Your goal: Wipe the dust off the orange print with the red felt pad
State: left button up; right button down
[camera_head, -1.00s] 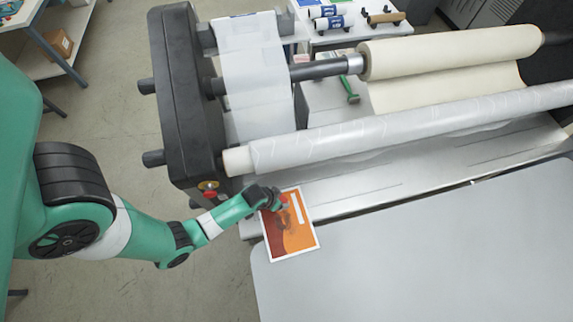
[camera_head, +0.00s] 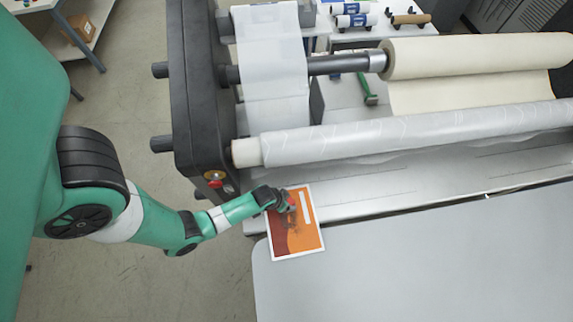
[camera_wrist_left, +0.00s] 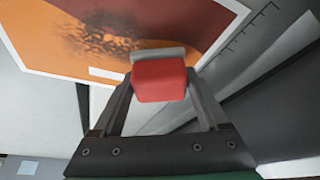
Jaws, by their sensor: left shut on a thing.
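The orange print (camera_head: 309,232) is a white-bordered sheet with orange and dark red areas, lying at the left end of the machine's front edge and the grey table. A patch of dark, speckled dust (camera_wrist_left: 105,42) lies on it in the left wrist view. My left gripper (camera_head: 286,203) is over the upper part of the print. It is shut on the red felt pad (camera_wrist_left: 160,80), a red block with a grey strip along its far edge. The pad is close to the print, but I cannot tell whether it touches. My right gripper is out of view.
The laminator's black end housing (camera_head: 197,90) and a long film roller (camera_head: 400,132) stand just beyond the print. A red button (camera_head: 215,180) is on the housing. The grey table (camera_head: 420,260) to the right is clear.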

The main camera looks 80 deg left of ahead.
aim_at(295, 234)
pick_arm(q)
jog(key=shift+f+b, duration=0.9)
jog(key=shift+f, duration=0.1)
dwell(0.3)
jog(key=shift+d+r+p, duration=0.15)
jog(key=shift+d+p, duration=0.3)
jog(key=shift+d, duration=1.05)
jog(key=shift+s+d+f, duration=0.1)
jog(key=shift+d+f, duration=0.1)
jog(key=shift+d, duration=1.45)
jog(key=shift+d+r, duration=0.1)
jog(key=shift+d, duration=1.5)
jog(key=shift+s+d, duration=0.1)
jog(key=shift+d, duration=1.35)
jog(key=shift+d, duration=0.1)
